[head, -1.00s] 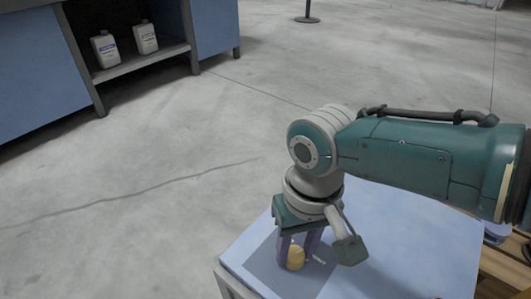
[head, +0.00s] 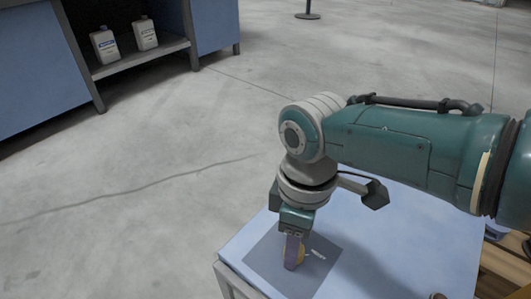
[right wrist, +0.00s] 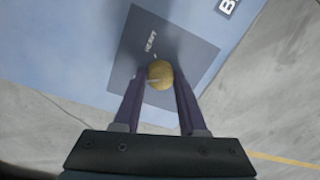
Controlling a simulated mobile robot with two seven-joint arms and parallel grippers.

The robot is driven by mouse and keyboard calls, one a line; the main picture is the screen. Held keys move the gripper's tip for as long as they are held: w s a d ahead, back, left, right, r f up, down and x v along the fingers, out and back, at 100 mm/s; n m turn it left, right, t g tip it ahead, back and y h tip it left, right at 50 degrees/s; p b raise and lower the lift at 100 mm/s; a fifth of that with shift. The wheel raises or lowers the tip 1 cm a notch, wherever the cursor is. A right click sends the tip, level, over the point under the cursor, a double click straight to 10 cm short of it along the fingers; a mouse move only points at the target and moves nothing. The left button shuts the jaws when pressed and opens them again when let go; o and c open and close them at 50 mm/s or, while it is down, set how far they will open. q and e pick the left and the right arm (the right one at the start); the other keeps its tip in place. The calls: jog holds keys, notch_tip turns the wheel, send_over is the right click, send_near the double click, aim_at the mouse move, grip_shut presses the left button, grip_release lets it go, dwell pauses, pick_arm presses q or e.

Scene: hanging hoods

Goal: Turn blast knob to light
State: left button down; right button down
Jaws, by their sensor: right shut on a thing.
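The round yellow blast knob (head: 301,253) stands on a dark grey-blue square panel (head: 262,262) on top of a light blue box. In the right wrist view the knob (right wrist: 160,73) sits between the two purple fingers of my right gripper (right wrist: 160,78). A pale mark shows on the knob there. In the head view my right gripper (head: 293,260) points down, shut on the knob, and its fingers hide part of it. A white label, which seems to read "HEAVY" (right wrist: 151,41), is on the panel beside the knob; other labels are hidden or unreadable. My left gripper is not in view.
Wooden slats (head: 505,270) lie at the right edge. The grey floor between is open.

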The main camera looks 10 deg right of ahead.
jog(key=n, duration=0.3)
jog(key=shift+n, duration=0.4)
jog(key=shift+a, duration=0.1)
jog(key=shift+c, duration=2.3)
grip_release()
notch_tip(320, 180, up, 10)
jog(key=p, duration=0.7)
jog(key=shift+w+p, duration=0.25)
jog(key=shift+p, duration=0.1)
